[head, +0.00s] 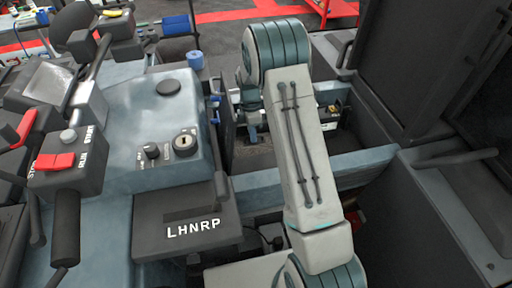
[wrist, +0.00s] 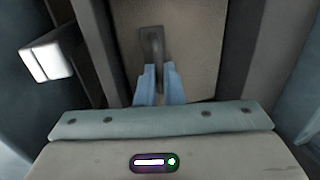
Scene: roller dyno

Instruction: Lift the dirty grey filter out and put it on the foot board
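A flat grey-brown panel (wrist: 195,45), which looks like the dirty filter, fills the middle of the wrist view. A dark upright handle (wrist: 151,42) stands out on it. My gripper (wrist: 159,68) has its two pale blue fingers at the lower part of this handle, with a narrow gap between them. I cannot tell whether they touch or hold it. In the head view my gripper (head: 253,136) points down into an open bay, just over a grey speckled surface (head: 262,157), likely the filter. My arm hides part of the bay.
The bay has a blue-grey front wall (head: 265,192) and dark side walls. A console with a key switch (head: 184,142) stands to the left. A dark cabinet (head: 405,75) stands at right.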

